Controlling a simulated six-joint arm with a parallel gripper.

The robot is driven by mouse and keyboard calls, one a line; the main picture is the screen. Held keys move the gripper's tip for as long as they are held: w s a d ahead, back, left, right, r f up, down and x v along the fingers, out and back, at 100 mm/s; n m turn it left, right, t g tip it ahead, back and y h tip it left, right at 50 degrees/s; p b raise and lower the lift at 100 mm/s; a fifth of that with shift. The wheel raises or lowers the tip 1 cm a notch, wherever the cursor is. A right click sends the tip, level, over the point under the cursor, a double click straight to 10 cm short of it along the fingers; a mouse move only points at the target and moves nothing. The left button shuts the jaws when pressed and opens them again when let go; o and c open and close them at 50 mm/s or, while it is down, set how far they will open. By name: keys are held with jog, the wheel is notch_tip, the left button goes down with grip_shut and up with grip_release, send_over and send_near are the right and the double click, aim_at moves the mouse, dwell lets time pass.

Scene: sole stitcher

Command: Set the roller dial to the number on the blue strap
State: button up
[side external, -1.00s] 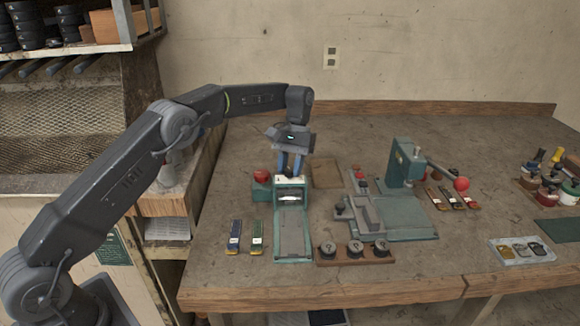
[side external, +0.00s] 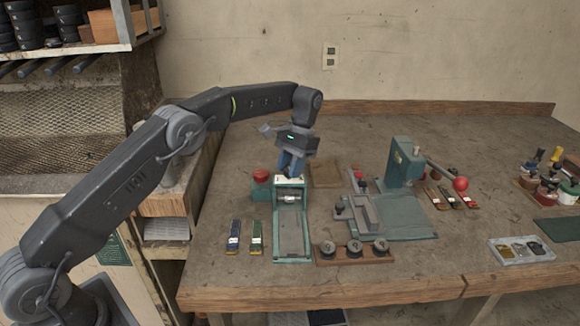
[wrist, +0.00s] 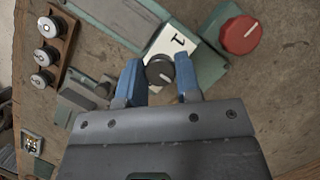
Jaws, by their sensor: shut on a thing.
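The roller dial (wrist: 158,72) is a small dark round knob with a pale pointer line. It sits by a white plate (wrist: 172,44) on which a "1" shows in the wrist view. My gripper (wrist: 160,77) has its two blue fingers closed on either side of the dial. In the side view my gripper (side external: 289,173) is at the top of the green roller machine (side external: 291,232), and its fingers hide the dial. The blue strap (side external: 234,236) lies left of the machine with a white label. Its number is too small to read.
A green strap (side external: 256,237) lies beside the blue one. A red knob (wrist: 240,35) is close to the dial. A rack of round weights (side external: 354,250) stands right of the machine, with a green lever press (side external: 405,163) beyond it.

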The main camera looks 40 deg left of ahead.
aim_at(287, 168)
jog(key=o, duration=0.9)
jog(key=r, duration=0.4)
jog(key=shift+s+a+r, duration=0.15)
jog(key=shift+a+r, duration=0.1)
jog(key=shift+a, duration=0.05)
jog(key=s+a+r, duration=0.5)
jog(key=a+r, duration=0.1)
jog(key=a, duration=0.3)
jog(key=shift+s+a+r, duration=0.25)
jog(key=shift+a, duration=0.05)
